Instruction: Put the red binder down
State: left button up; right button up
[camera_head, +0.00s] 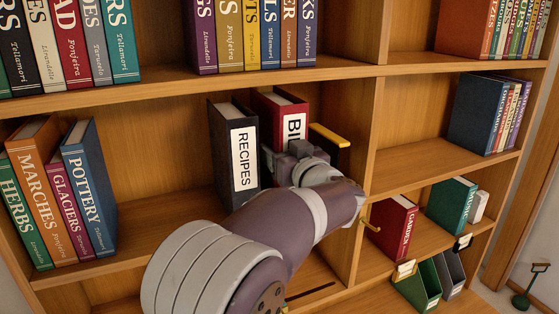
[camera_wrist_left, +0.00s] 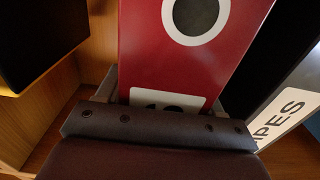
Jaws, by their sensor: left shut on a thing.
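The red binder (camera_head: 290,107) is upright in the middle compartment, with a white spine label whose visible letters read "BI". It fills the centre of the left wrist view (camera_wrist_left: 150,55), with a round finger hole and part of its label showing. My left gripper (camera_head: 298,153) is shut on the spine's lower part. The arm hides the binder's bottom, so I cannot tell whether it touches the shelf. The black RECIPES binder (camera_head: 222,150) stands upright just left of it. My right gripper is not in view.
A dark thing with a yellow top edge (camera_head: 329,136) is just right of the red binder. The shelf's upright divider (camera_head: 373,130) is further right. Several books (camera_head: 50,190) stand at the left, with bare shelf (camera_head: 160,212) between them and RECIPES.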

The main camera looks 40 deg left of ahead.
pick_arm(q)
jog(key=shift+w+a+f, duration=0.25)
jog(key=shift+a+f, duration=0.1)
jog(key=shift+a, duration=0.1)
jog(key=shift+w+a+f, duration=0.2)
jog(key=shift+a+f, duration=0.15)
jog(key=shift+a, duration=0.1)
jog(key=o, duration=1.2)
jog(key=shift+f, duration=0.2)
jog(key=o, duration=0.4)
jog(key=shift+s+d+r, duration=0.1)
jog(key=shift+d+r, duration=0.05)
jog(key=shift+d, duration=0.15)
jog(key=shift+o, duration=0.2)
jog(key=b+v, duration=0.4)
jog(key=v, duration=0.8)
jog(key=shift+d, duration=0.2)
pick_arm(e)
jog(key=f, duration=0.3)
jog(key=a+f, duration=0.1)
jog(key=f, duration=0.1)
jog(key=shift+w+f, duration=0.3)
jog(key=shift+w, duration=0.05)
pick_arm(q)
jog(key=shift+s+d+r, duration=0.1)
jog(key=shift+d+r, duration=0.05)
